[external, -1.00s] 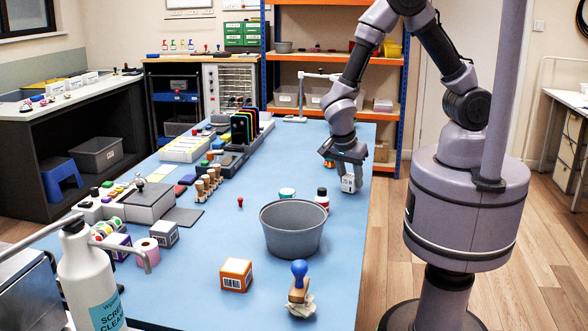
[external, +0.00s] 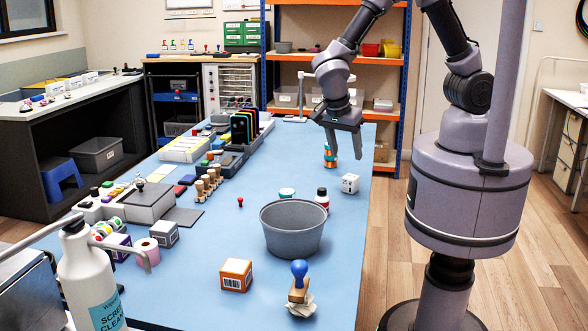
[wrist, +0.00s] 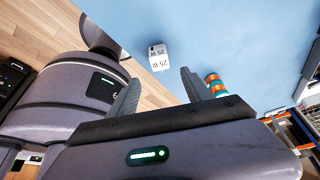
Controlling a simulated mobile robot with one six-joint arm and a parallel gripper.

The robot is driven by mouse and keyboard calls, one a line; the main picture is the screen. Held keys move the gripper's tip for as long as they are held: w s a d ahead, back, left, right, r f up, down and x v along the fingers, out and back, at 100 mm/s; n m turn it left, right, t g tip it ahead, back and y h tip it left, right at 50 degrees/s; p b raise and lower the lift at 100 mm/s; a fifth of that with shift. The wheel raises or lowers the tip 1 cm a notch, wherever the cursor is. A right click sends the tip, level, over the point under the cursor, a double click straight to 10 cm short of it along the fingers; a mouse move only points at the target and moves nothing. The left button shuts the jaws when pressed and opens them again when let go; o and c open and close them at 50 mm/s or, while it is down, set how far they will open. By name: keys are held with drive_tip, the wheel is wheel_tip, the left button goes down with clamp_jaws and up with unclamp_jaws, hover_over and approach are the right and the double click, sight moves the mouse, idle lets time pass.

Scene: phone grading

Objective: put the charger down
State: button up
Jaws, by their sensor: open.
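The charger (external: 350,184) is a small white block with dark print. It rests on the blue table mat (external: 262,195), near the right edge. In the wrist view the charger (wrist: 158,59) shows "25 W" on its faces and lies on the mat beyond the fingertips. My gripper (external: 344,150) is open and empty, above the mat and a little behind the charger, apart from it. In the wrist view both fingers of my gripper (wrist: 160,82) are spread wide with nothing between them.
An orange and teal striped stack (external: 330,157) stands close by my gripper. The mat's middle is largely clear.

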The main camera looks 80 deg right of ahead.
drive_tip(key=s+d+r+n+t+y, duration=0.1)
drive_tip(key=s+r+n+t+y, duration=0.2)
drive_tip(key=r+n, duration=0.6)
drive_tip(key=s+d+r+n+t+y, duration=0.1)
drive_tip(key=s+r+n+t+y, duration=0.2)
drive_tip(key=s+r+n, duration=0.4)
wheel_tip(320, 180, up, 4)
drive_tip(key=shift+r+n+t, duration=0.25)
drive_tip(key=shift+n+t, duration=0.45)
drive_tip(key=shift+n, duration=0.3)
